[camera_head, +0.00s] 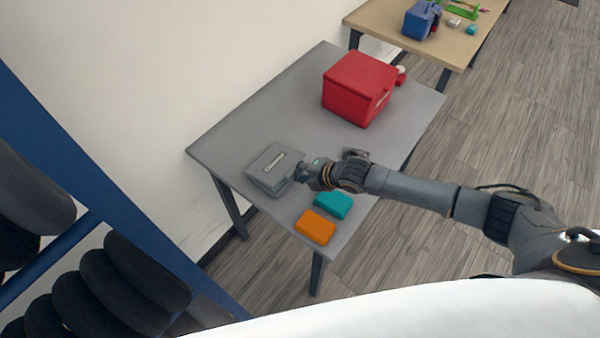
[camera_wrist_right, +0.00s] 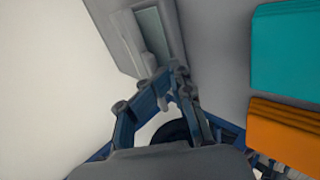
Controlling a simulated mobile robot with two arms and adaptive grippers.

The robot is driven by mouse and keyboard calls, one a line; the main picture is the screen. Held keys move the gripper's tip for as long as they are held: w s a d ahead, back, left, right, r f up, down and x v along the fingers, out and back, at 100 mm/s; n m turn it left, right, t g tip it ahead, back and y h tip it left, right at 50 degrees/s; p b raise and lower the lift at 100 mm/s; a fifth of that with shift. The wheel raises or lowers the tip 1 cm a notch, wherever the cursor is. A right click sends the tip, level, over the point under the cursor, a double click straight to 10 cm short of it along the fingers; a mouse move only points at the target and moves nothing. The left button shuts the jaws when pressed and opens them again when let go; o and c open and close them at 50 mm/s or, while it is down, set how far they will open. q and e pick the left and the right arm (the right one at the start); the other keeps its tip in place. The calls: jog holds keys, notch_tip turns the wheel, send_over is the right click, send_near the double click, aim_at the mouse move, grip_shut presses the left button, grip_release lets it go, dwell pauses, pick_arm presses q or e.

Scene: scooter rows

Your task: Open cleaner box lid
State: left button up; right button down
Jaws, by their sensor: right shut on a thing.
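A small grey box (camera_head: 268,160) with a pale label on its lid sits on the grey table, towards its left side. It looks closed; I cannot tell whether the lid is slightly raised. My right gripper (camera_head: 300,173) reaches in from the right and is at the box's right edge. In the right wrist view, the fingers (camera_wrist_right: 166,90) meet at the near edge of the grey box (camera_wrist_right: 122,32). They are shut on what appears to be the lid's edge; the exact contact is partly hidden by the fingers. My left gripper is not in view.
A teal block (camera_head: 334,205) and an orange block (camera_head: 316,227) lie near the front edge of the grey table (camera_head: 240,130). A large red box (camera_head: 352,88) stands at the back. A blue rack with dark tyres (camera_head: 105,270) is at left. A wooden table (camera_head: 385,22) stands behind.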

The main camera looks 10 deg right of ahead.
jog(key=shift+w+a+r, duration=0.15)
jog(key=shift+a+r, duration=0.1)
jog(key=shift+a, duration=0.05)
jog(key=shift+w+a+r+p, duration=0.15)
jog(key=shift+r+p, duration=0.2)
jog(key=shift+r, duration=0.15)
jog(key=shift+w+a+r+p, duration=0.15)
jog(key=shift+r+p, duration=0.15)
jog(key=shift+r, duration=0.15)
jog(key=shift+w+a+r+p, duration=0.15)
jog(key=shift+r+p, duration=0.2)
jog(key=shift+r, duration=0.15)
jog(key=shift+f, duration=0.1)
jog(key=shift+w+a+r+p, duration=0.35)
jog(key=shift+w+r, duration=0.1)
jog(key=shift+r, duration=0.2)
jog(key=shift+w+a+r+p, duration=0.3)
jog(key=shift+w+r, duration=0.15)
jog(key=shift+r, duration=0.15)
